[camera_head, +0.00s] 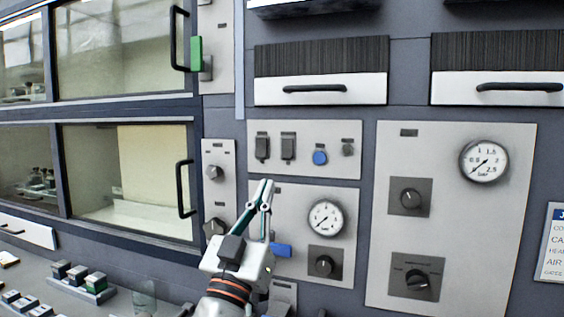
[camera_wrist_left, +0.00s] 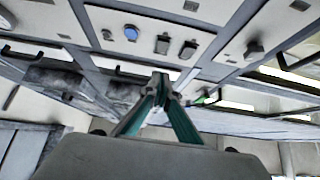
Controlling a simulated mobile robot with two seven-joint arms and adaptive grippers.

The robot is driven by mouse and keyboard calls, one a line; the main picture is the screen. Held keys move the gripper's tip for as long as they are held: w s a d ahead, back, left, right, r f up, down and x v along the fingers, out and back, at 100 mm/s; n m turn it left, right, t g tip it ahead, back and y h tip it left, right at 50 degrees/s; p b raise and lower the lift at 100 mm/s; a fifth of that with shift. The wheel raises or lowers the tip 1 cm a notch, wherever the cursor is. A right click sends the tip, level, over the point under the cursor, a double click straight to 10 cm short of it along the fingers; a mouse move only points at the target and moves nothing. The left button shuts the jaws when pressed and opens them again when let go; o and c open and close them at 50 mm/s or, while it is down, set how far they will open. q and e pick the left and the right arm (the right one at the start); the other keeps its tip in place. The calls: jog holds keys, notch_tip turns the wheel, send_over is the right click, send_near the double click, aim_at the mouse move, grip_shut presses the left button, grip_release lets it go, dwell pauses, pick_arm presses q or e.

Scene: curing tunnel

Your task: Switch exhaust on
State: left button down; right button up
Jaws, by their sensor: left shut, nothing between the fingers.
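My left gripper (camera_head: 267,183) is shut and empty, pointing up in front of the wall panels. In the head view its tips appear just below the switch panel (camera_head: 304,170). That panel carries two dark switches, a left one (camera_head: 262,147) and a right one (camera_head: 288,146), a blue button (camera_head: 320,157) and a small dark knob (camera_head: 347,149). The labels are too small to read, so I cannot tell which is the exhaust. The left wrist view shows the panel upside down, with the blue button (camera_wrist_left: 131,33) beyond my shut fingertips (camera_wrist_left: 160,77). My right gripper is out of view.
A gauge panel (camera_head: 290,197) with a dial and knob lies behind my gripper. A larger gauge panel (camera_head: 450,240) is at right. Glass-fronted chambers with a black handle (camera_head: 184,189) are at left. A drawer (camera_head: 320,91) is above the switches.

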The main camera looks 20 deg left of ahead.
aim_at(287, 150)
pick_arm(q)
jog(key=x, duration=0.3)
jog(key=f+p+x, duration=0.1)
jog(key=x, duration=0.2)
jog(key=w+p+x, duration=0.1)
jog(key=x, duration=0.2)
jog(key=shift+w, duration=0.4)
jog(key=shift+w+f+p, duration=0.15)
jog(key=shift+w+p, duration=0.2)
jog(key=shift+w, duration=0.15)
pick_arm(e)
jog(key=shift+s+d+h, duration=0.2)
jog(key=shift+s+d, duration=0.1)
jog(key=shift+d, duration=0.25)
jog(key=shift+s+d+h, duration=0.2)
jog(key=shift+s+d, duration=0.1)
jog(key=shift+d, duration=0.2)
